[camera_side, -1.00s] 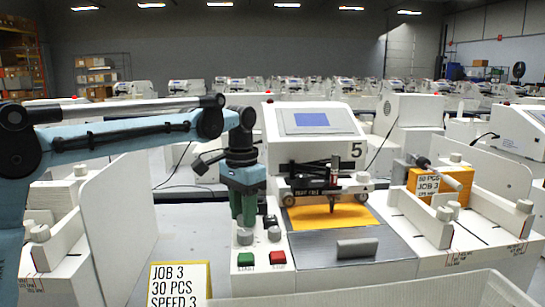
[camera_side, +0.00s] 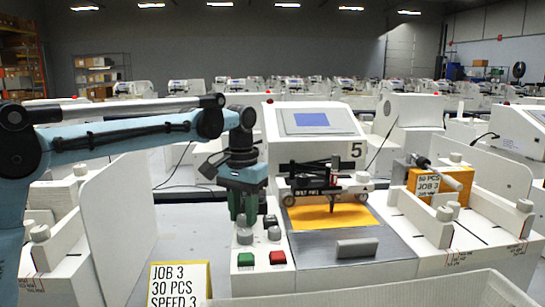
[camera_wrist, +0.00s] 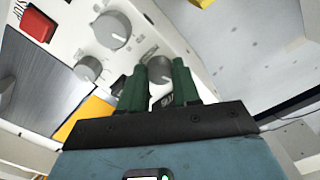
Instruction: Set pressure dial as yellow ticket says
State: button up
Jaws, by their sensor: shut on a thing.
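My gripper (camera_wrist: 158,84) has green fingers shut on a grey knob (camera_wrist: 160,68) of the white control panel in the wrist view. In the side view my gripper (camera_side: 243,207) points down over the panel, and its fingers hide the held knob. Two more grey dials, one larger (camera_wrist: 112,30) and one smaller (camera_wrist: 88,68), stand beside it. Their lettering is too small to read, so I cannot tell which is the pressure dial. The yellow ticket (camera_side: 205,276) at the front reads JOB 3, 30 PCS, SPEED 3; its lower lines are hidden or cut off.
The green button (camera_side: 245,259) and red stop button (camera_side: 277,257) sit at the panel's front. The plotter (camera_side: 310,122), marked 5, stands behind, with a yellow sheet (camera_side: 355,216) under its pen. A pale bin rim (camera_side: 400,290) crosses the front.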

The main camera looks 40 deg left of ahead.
aim_at(240, 218)
jog(key=shift+w, duration=0.1)
jog(key=o, duration=0.8)
jog(key=shift+c, duration=0.2)
jog(key=shift+r, duration=0.1)
notch_tip(240, 218, up, 12)
dwell(0.4)
jog(key=s+f+m+t, duration=0.2)
jog(key=s+f+t, duration=0.5)
jog(key=s+f, duration=0.8)
notch_tip(240, 218, down, 4)
jog(key=shift+s+r+m, duration=0.1)
jog(key=shift+s+m, duration=0.2)
jog(key=shift+s, duration=0.1)
